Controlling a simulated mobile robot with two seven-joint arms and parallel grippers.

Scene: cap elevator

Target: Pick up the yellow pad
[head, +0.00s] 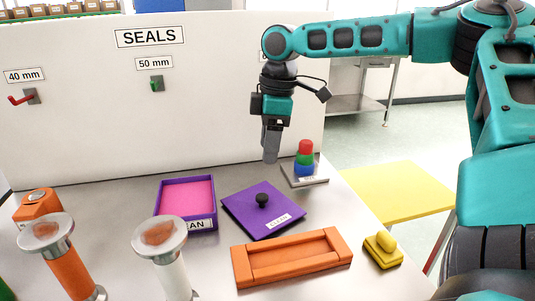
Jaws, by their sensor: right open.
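The yellow pad (381,253) lies near the right front corner of the grey metal table, with a rounded yellow knob on top. My right gripper (271,147) hangs from the teal arm at the upper right and points down. It is open and empty, above the back of the table, up and left of the pad and well apart from it. Its fingers show nearly edge-on. My left gripper is not in view.
An orange frame (292,275) lies left of the pad. Behind it are a purple lid (264,226) with a black knob, a purple box (160,203) with a pink inside, and a red-green-blue stack (305,158). Two capped cylinders (72,270) stand front left. A yellow surface (395,190) lies beyond the table.

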